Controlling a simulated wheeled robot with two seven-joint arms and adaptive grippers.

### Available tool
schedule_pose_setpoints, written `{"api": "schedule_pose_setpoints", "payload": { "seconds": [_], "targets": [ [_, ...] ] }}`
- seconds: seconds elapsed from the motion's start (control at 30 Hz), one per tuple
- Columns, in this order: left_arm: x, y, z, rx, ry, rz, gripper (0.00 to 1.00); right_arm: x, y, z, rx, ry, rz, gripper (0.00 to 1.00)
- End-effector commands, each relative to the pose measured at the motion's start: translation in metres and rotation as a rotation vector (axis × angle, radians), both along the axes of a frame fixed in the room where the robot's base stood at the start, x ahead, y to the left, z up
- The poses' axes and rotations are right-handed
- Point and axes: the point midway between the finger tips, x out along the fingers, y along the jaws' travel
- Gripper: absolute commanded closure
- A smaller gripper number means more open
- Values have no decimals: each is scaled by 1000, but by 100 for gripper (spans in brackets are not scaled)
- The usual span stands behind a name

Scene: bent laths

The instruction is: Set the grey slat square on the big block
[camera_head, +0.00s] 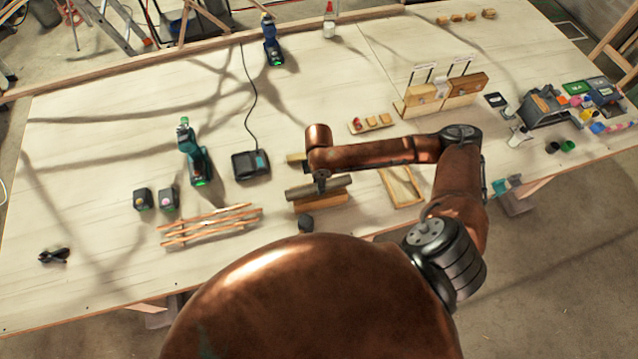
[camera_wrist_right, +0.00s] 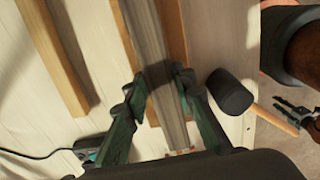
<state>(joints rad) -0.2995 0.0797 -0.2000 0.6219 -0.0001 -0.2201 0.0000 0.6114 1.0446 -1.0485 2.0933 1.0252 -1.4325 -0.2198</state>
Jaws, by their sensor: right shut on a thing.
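The grey slat (camera_head: 335,183) lies lengthwise over the big wooden block (camera_head: 322,202) in the head view, roughly parallel to it. My right gripper (camera_head: 322,186) is shut on the slat from above. In the right wrist view the slat (camera_wrist_right: 148,35) runs between the two green fingers (camera_wrist_right: 160,86), with the block (camera_wrist_right: 175,30) showing beneath on both sides. I cannot tell whether the slat touches the block. The fingers and palm hide part of both.
A black-headed mallet (camera_wrist_right: 230,92) lies close beside the block. A wooden bar (camera_wrist_right: 55,60) lies on its other side. Several thin laths (camera_head: 210,226) lie left of the block, a black charger (camera_head: 251,165) behind-left, and a wooden frame (camera_head: 402,187) to the right.

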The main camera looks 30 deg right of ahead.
Motion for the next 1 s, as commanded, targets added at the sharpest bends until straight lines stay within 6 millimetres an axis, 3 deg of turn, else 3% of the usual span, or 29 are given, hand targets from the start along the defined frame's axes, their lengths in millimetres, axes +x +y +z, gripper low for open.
{"api": "schedule_pose_setpoints", "payload": {
  "seconds": [0.43, 0.47, 0.5, 0.73, 1.0],
  "targets": [
    [-1, 0, -1, 0, 1, 0, 71, 0, 0, -9, -1, 0, 0, 100],
    [-1, 0, -1, 0, 1, 0, 71, 0, 0, -8, -1, -1, 0, 74],
    [-1, 0, -1, 0, 1, 0, 71, 0, 0, -8, -1, -1, 0, 71],
    [-1, 0, -1, 0, 2, 0, 71, 0, 0, -8, 0, 0, 0, 56],
    [-4, 2, -1, 3, 5, 0, 71, 0, 0, -8, 0, 0, 0, 56]
  ]
}}
